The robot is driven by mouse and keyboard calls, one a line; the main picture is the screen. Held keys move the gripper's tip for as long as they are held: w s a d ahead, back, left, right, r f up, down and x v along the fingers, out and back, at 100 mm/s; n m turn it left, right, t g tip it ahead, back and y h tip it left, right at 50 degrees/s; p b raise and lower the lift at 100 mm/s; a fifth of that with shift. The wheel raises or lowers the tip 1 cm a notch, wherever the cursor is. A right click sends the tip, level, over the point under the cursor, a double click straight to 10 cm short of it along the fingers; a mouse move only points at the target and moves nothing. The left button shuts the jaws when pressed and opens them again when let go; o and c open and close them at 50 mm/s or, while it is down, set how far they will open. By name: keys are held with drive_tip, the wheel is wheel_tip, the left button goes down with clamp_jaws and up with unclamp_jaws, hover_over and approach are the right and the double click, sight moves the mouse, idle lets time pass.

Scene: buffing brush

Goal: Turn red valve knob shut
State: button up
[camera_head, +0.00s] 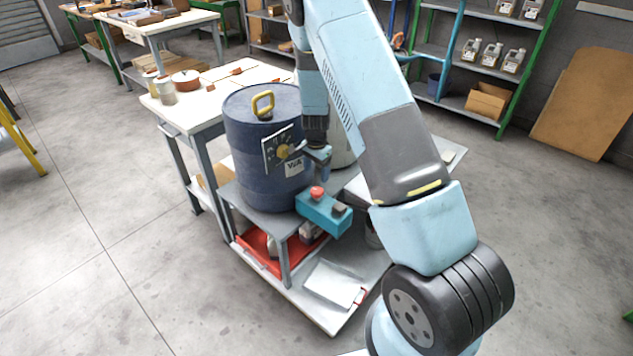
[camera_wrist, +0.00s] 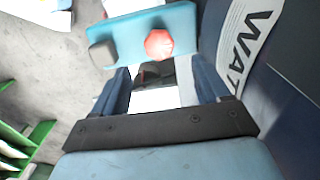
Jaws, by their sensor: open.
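The red knob (camera_head: 317,192) sits on top of a teal box (camera_head: 322,212) beside a dark blue drum (camera_head: 262,130). A grey-brown block (camera_head: 339,209) is on the same box. My gripper (camera_head: 318,156) is beside the drum, above the red knob. In the wrist view the red knob (camera_wrist: 159,44) shows just beyond the fingertips of my gripper (camera_wrist: 161,70), roughly between them. The two fingers are apart and do not touch the knob. A small dark thing shows between the fingers; I cannot tell what it is. The knob's sides are partly hidden.
The drum carries a yellow handle (camera_head: 263,103) and a dial plate with a yellow knob (camera_head: 284,152). It stands on a grey stand over a red tray (camera_head: 268,262). A white-topped table (camera_head: 215,88) is behind. Floor is open at left.

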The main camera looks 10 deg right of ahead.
drive_tip(key=shift+r, duration=2.5)
drive_tip(key=s+d+r+n+t+y, duration=0.15)
drive_tip(key=s+r, duration=0.25)
drive_tip(key=r, duration=0.5)
drive_tip(key=s+r+n, duration=0.2)
drive_tip(key=s+r, duration=0.3)
drive_tip(key=r, duration=0.4)
drive_tip(key=s+r+n+t, duration=0.15)
drive_tip(key=s+r, duration=0.25)
drive_tip(key=r, duration=0.6)
drive_tip(key=s+d+r+n+t, duration=0.1)
drive_tip(key=s+r+n, duration=0.2)
drive_tip(key=s, duration=0.9)
drive_tip(key=s+d+r+n+t+h, duration=0.1)
drive_tip(key=s+d+r+n, duration=0.1)
drive_tip(key=s+r, duration=0.5)
drive_tip(key=s+n, duration=0.1)
drive_tip(key=s, duration=0.4)
drive_tip(key=shift+r+t, duration=0.15)
drive_tip(key=shift+t, duration=0.15)
drive_tip(key=shift+h, duration=0.25)
drive_tip(key=shift+c, duration=0.3)
